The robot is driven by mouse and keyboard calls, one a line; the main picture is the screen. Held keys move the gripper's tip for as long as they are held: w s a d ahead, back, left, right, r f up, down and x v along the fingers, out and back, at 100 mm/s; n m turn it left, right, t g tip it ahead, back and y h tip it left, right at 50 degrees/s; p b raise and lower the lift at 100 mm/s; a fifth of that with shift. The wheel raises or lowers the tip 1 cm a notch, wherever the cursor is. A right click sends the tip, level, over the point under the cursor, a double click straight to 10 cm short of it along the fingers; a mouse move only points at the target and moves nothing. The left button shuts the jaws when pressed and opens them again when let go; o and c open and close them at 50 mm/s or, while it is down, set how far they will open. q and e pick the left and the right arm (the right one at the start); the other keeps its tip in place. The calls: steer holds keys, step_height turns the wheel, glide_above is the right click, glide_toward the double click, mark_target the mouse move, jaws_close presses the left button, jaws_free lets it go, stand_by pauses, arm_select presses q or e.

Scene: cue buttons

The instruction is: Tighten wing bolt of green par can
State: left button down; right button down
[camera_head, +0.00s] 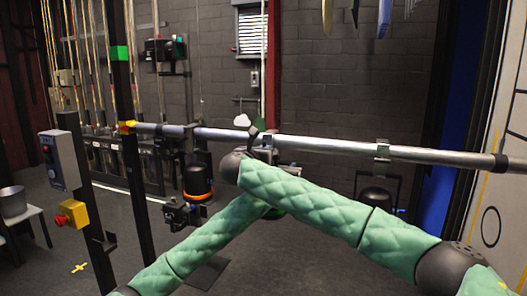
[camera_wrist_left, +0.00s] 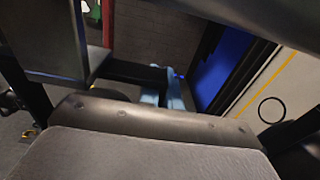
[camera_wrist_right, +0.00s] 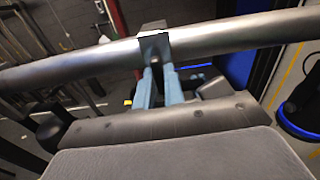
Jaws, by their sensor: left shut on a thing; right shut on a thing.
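The green par can hangs under the pipe in the head view, mostly hidden by my arms. Only a green edge (camera_head: 273,213) shows below them. Its clamp (camera_wrist_right: 154,47) wraps the pipe in the right wrist view, with the wing bolt (camera_wrist_right: 156,62) under it. My right gripper (camera_wrist_right: 158,72) is shut on the wing bolt from below; the bolt is largely hidden between the blue fingers. My left gripper (camera_wrist_left: 162,80) is shut on a dark bar (camera_wrist_left: 125,70), which looks like the par can's yoke. In the head view the right arm covers it.
The steel pipe (camera_head: 330,147) spans the view. A par can with an orange ring (camera_head: 198,182) hangs left and a dark one (camera_head: 375,197) right. A post with a yellow box (camera_head: 74,214) and a grey box (camera_head: 58,160) stand left. My arms cross closely below the pipe.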

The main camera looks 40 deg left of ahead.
steer(key=shift+s+a+m, duration=0.15)
steer(key=shift+m, duration=1.45)
steer(key=c, duration=1.5)
jaws_free()
